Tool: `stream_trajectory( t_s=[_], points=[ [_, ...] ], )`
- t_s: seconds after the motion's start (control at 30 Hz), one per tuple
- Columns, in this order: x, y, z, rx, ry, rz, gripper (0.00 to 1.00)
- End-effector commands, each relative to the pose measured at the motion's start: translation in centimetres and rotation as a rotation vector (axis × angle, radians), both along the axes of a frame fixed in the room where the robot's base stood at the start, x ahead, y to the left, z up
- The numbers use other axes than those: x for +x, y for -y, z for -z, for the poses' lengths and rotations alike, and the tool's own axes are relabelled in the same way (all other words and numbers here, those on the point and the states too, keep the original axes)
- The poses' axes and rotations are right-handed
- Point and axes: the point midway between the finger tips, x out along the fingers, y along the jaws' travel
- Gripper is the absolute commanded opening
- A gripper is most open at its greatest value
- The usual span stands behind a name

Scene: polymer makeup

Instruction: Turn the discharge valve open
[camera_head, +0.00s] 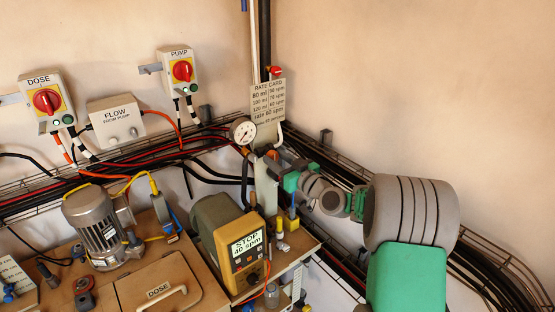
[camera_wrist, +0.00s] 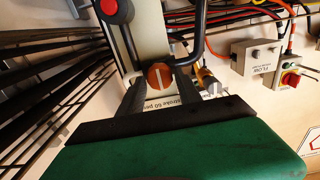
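The rate card (camera_head: 268,98) and a red-tipped fitting (camera_head: 274,70) are above my gripper. Black pipes run beside the knob. Cable trays and cables line the wall. A yellow pump unit (camera_head: 243,250) stands lower left of my gripper. The right wall is bare.

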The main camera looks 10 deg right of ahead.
Motion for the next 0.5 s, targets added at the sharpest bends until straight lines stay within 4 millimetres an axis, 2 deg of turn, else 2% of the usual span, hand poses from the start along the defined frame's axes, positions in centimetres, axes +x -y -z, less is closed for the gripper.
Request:
stream_trajectory(
  t_s=[0.03,0.4,0.5],
  points=[
    [-0.01,0.0,0.0,0.0,0.0,0.0,0.36],
    [-0.02,0.0,-0.01,0.0,0.0,0.0,0.06],
    [-0.02,0.0,-0.02,0.0,0.0,0.0,0.0]
  ],
)
